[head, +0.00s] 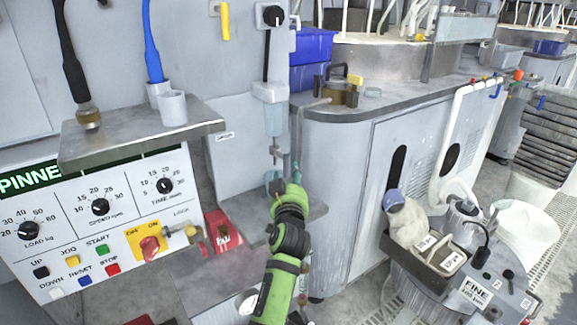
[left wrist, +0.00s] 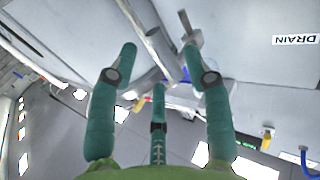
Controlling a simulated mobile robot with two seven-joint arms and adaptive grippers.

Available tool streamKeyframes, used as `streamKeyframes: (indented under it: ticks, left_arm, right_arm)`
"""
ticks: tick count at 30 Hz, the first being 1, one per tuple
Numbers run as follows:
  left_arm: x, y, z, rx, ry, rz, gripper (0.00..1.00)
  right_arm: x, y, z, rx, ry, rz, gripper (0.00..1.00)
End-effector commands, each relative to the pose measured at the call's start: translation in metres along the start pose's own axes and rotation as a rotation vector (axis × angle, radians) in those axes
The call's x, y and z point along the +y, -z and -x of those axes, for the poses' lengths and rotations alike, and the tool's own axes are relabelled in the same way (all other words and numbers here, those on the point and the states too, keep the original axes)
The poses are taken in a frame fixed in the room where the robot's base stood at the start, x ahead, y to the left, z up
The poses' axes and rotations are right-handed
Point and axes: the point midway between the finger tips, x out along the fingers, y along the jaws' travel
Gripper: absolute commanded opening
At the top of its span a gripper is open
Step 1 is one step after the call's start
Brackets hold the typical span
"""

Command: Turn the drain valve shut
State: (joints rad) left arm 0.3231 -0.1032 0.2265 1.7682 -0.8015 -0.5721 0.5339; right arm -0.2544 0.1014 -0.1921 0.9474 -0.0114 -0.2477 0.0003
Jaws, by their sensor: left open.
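The drain valve (head: 276,151) is a small grey metal fitting under a translucent container (head: 274,118) on the machine's wall. My left gripper (head: 284,178) is just below it in the head view. In the left wrist view, my left gripper (left wrist: 160,75) has its teal fingers spread. A grey pipe (left wrist: 163,52) reaches between the fingers, with a small grey crossed handle (left wrist: 188,32) close to the right fingertip. I cannot tell whether anything touches. A DRAIN label (left wrist: 295,40) shows upside down at the right. My right gripper is not in view.
A control panel (head: 110,225) with knobs and buttons is at the left, under a grey shelf (head: 140,128) holding cups. A red box (head: 222,232) is left of my arm. A cabinet (head: 358,150) with a grey counter stands to the right.

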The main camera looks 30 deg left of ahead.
Motion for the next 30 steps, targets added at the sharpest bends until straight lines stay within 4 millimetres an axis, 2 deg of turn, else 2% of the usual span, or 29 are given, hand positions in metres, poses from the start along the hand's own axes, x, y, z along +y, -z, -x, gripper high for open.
streamKeyframes:
  ticks: [3,9,19,20,21,23,24,30]
  left_arm:
    - [0.000,0.000,-0.020,0.001,0.000,-0.002,0.49]
    - [0.000,0.000,-0.041,0.000,0.000,-0.002,0.49]
    - [0.000,0.000,-0.045,0.000,-0.001,-0.001,0.49]
    - [0.000,0.000,-0.045,0.000,-0.001,-0.001,0.46]
    - [0.000,-0.001,-0.045,0.000,-0.001,-0.001,0.29]
    - [0.000,-0.001,-0.045,-0.001,-0.001,-0.001,0.06]
    - [0.000,-0.001,-0.045,-0.001,-0.001,-0.001,0.00]
    - [0.000,0.000,-0.045,-0.001,-0.001,-0.002,0.00]
  right_arm:
    - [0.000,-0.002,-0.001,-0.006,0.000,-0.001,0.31]
    - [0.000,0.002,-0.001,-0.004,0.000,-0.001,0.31]
    - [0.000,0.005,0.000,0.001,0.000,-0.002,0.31]
    - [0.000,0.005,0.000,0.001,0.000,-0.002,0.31]
    - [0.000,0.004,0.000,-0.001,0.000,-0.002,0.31]
    - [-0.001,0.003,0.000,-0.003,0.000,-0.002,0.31]
    - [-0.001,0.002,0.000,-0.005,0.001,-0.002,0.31]
    - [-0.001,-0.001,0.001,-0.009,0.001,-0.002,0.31]
